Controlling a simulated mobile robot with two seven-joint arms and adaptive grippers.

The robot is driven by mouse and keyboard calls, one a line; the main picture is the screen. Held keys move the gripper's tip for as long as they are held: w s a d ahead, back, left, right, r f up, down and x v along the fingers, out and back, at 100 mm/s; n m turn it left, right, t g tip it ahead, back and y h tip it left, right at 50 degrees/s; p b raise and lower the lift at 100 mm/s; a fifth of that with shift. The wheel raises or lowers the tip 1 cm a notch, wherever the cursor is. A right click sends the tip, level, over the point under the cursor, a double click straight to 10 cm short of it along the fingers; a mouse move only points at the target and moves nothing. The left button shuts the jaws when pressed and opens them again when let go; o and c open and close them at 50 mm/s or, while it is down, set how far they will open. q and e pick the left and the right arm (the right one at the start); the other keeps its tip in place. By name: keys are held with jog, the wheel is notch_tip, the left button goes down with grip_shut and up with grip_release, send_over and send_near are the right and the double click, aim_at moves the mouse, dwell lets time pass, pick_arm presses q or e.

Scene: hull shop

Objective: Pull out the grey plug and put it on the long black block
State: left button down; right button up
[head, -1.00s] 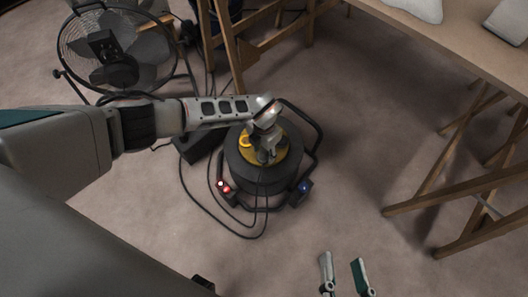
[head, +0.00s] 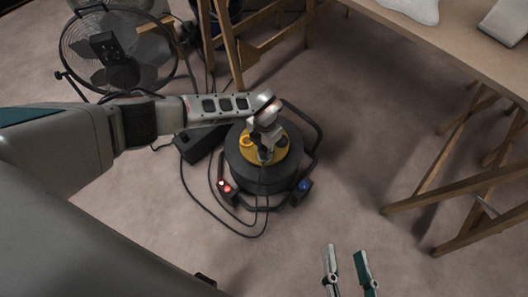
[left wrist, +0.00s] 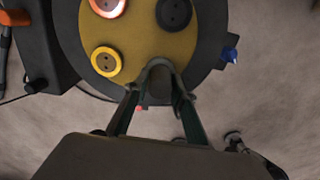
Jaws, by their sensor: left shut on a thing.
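The grey plug (left wrist: 160,80) stands at the near edge of the cable drum's yellow face (left wrist: 134,42) in the left wrist view. My left gripper (head: 264,153) reaches down over the drum, its fingers shut on the plug from both sides. The plug's lower end is hidden, so I cannot tell whether it is still seated. The long black block (head: 197,146) lies on the floor left of the drum, partly under my left arm in the head view; it also shows at upper left in the wrist view (left wrist: 48,60). My right gripper (head: 346,252) is open and empty above the floor.
The yellow face also holds a yellow socket (left wrist: 106,61), a dark socket (left wrist: 174,13) and a lit orange-rimmed one. The drum's black tube frame (head: 317,137) and loose cables surround it. A fan (head: 118,50) stands behind left; a trestle table (head: 465,40) is at right.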

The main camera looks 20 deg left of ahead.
aim_at(264, 148)
pick_arm(q)
jog(key=shift+r+p, duration=1.2)
jog(key=shift+r, duration=1.15)
pick_arm(e)
jog(key=shift+t, duration=0.5)
jog(key=r, duration=0.1)
jog(key=w+r, duration=0.1)
jog(key=r, duration=0.3)
jog(key=shift+w, duration=0.4)
pick_arm(q)
jog(key=shift+f, duration=0.1)
